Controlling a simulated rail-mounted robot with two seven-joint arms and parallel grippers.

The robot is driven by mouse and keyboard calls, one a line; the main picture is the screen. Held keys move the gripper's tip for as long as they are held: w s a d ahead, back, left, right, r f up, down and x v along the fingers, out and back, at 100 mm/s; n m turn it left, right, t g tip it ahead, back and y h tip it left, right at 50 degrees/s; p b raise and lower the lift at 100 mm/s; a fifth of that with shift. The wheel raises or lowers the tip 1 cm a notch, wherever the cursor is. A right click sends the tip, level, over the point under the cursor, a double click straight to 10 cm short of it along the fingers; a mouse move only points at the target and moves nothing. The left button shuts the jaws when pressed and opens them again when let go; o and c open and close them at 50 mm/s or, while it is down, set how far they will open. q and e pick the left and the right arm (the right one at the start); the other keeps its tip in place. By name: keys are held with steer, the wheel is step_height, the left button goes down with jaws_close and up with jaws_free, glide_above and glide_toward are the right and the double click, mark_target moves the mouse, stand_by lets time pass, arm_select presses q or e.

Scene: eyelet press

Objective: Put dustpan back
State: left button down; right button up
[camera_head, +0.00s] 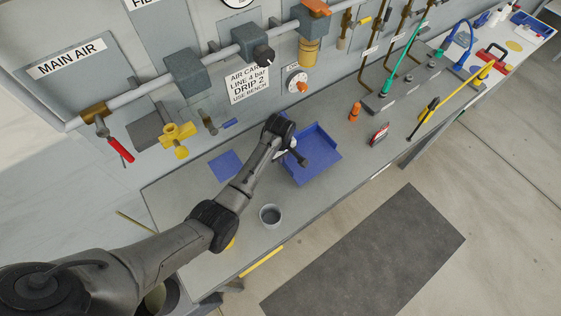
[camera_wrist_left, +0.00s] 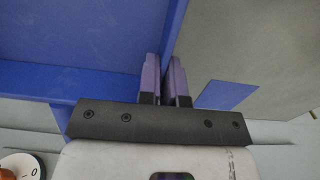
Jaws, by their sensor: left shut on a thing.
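The blue dustpan (camera_head: 318,161), a shallow open pan with raised walls, is at the middle of the grey bench. My left gripper (camera_head: 291,157) is at its left side, and the wrist partly covers that side. In the left wrist view, the two fingers (camera_wrist_left: 166,78) are shut on one thin wall of the dustpan (camera_wrist_left: 80,35), one finger on each side. I cannot tell whether the dustpan rests on the bench or is slightly raised. A flat blue patch (camera_head: 226,164) lies on the bench to the left of it. My right gripper is not in view.
A grey cup (camera_head: 270,216) stands near the bench's front edge. An orange cone-like item (camera_head: 355,111) and a red-and-white item (camera_head: 379,134) are to the right. Air pipes and valves (camera_head: 185,72) line the wall behind. Bare bench (camera_head: 180,198) surrounds the blue patch.

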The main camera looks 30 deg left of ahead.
arm_select(q)
steer(key=shift+f, duration=1.95)
steer(key=shift+f, duration=0.25)
steer(key=c, duration=1.3)
jaws_free()
steer(key=shift+r, duration=0.1)
step_height(320, 180, up, 12)
steer(key=shift+r+p, duration=0.15)
steer(key=shift+p, duration=0.3)
steer(key=shift+s, duration=0.1)
